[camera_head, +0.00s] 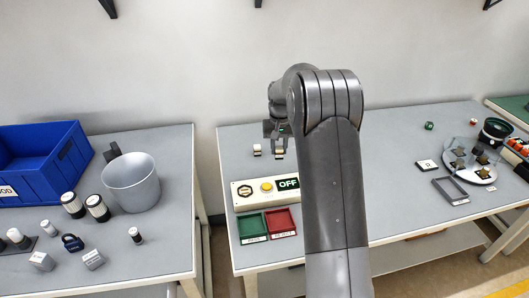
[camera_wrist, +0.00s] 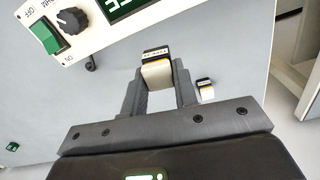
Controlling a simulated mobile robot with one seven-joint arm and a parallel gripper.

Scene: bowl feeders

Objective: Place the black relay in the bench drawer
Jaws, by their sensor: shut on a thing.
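My gripper (camera_wrist: 160,82) is shut on a small labelled block (camera_wrist: 156,73) in the wrist view. The block has a pale body, a yellowish stripe and a dark end with a printed label. I cannot tell whether it is the black relay. In the head view, my gripper (camera_head: 278,135) is over the back left of the right-hand bench (camera_head: 365,178), with the block (camera_head: 279,154) at its fingertips. I cannot tell whether the block touches the bench. No other black relay and no bench drawer can be made out; my arm hides part of the bench.
A similar block (camera_head: 257,150) stands left of my gripper. In front are a control panel (camera_head: 266,190) reading OFF, a green tray (camera_head: 252,228) and a red tray (camera_head: 280,222). A bowl feeder (camera_head: 470,168) is at right. A gap separates the left bench (camera_head: 150,225).

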